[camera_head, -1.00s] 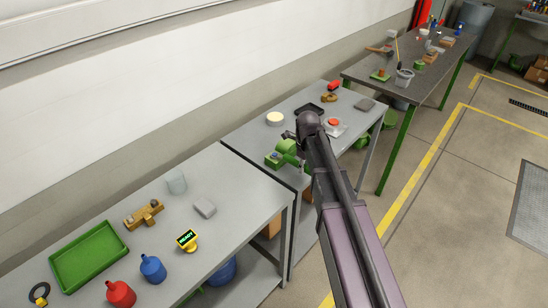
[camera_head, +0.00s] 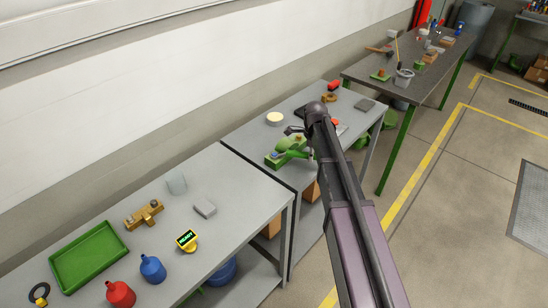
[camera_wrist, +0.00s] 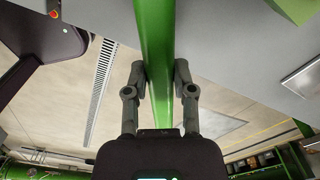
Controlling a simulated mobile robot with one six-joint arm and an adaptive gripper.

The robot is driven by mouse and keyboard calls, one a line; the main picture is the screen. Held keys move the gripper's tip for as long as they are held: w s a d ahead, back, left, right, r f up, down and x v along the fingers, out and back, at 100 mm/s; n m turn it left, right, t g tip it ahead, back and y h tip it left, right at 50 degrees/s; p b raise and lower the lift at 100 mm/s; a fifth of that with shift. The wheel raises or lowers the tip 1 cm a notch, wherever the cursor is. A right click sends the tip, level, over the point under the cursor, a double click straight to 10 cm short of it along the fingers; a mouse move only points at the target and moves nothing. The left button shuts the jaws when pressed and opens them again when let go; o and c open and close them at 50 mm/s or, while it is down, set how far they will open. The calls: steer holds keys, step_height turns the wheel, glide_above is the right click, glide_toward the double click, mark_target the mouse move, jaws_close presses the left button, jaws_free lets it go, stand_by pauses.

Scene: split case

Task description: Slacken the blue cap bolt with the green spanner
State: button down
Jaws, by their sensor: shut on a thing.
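In the wrist view my gripper (camera_wrist: 160,72) is shut on the green spanner (camera_wrist: 155,30), with a finger on either side of its handle. The handle runs up out of the top of that view, so its working end is out of sight there. In the head view a green case (camera_head: 275,160) sits at the near end of the middle bench, with green parts above it beside my arm. My arm hides much of the gripper there. The blue cap bolt is too small to make out, and I cannot tell whether the spanner is on it.
The middle bench (camera_head: 240,138) also holds a cream round pot (camera_head: 274,118), a grey block (camera_head: 367,104) and a red item (camera_head: 333,85). Floor right of my arm is clear.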

steer(key=shift+a+r, duration=0.1)
steer(key=shift+r, duration=0.05)
steer(key=shift+r+p, duration=0.8)
steer(key=shift+p, duration=0.05)
steer(key=shift+r, duration=0.2)
steer(key=shift+r+p, duration=2.3)
steer(key=shift+p, duration=0.2)
steer(key=shift+d, duration=0.2)
